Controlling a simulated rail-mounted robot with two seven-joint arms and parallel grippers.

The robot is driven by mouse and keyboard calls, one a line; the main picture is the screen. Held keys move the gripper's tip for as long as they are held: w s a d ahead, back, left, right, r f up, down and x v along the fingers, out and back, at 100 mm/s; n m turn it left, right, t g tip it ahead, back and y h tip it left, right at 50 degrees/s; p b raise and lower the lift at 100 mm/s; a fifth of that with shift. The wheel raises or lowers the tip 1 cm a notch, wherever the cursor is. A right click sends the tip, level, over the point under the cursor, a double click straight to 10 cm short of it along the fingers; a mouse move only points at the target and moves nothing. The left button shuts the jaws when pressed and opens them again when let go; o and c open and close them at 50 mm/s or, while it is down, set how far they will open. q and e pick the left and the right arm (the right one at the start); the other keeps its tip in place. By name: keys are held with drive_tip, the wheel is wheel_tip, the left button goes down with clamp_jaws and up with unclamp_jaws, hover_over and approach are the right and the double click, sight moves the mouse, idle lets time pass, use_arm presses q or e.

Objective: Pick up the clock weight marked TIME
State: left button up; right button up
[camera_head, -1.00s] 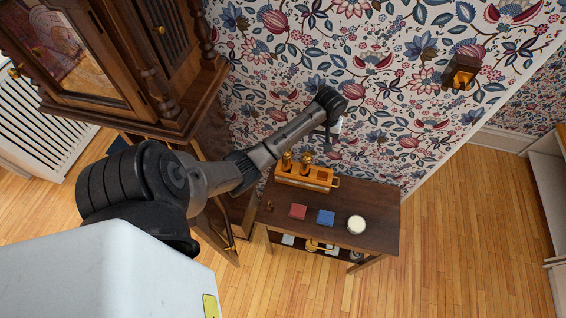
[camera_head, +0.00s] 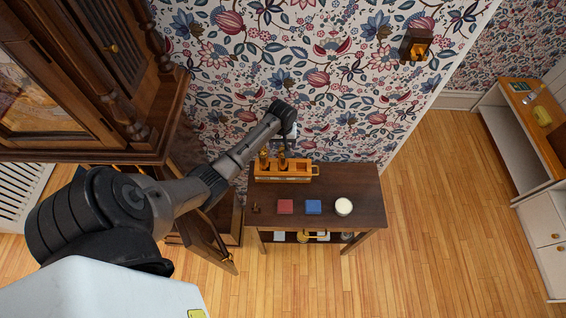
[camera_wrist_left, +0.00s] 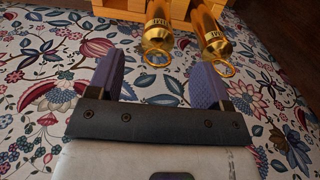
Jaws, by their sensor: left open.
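Two brass clock weights stand in a wooden rack (camera_head: 290,176) at the back left of the small dark table. One weight (camera_head: 264,160) is on the left and the other (camera_head: 283,160) on the right. In the left wrist view the weights appear at the top, one (camera_wrist_left: 158,28) left of the other (camera_wrist_left: 211,34), each with a ring and a small pale label. I cannot read the labels surely. My left gripper (camera_wrist_left: 158,78) is open and empty, its fingers apart from both weights. In the head view it is mostly hidden behind my wrist, near the rack.
A tall wooden clock (camera_head: 150,110) with an open lower door (camera_head: 208,243) stands at left. The floor (camera_head: 430,220) right of the table is clear.

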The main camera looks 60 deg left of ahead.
sight(283, 160)
use_arm(q)
drive_tip(key=shift+w+a+f, duration=0.1)
drive_tip(key=shift+f, duration=1.25)
drive_tip(key=shift+w+f, duration=0.1)
drive_tip(key=shift+f, duration=1.2)
clamp_jaws()
drive_tip(key=shift+r, duration=0.15)
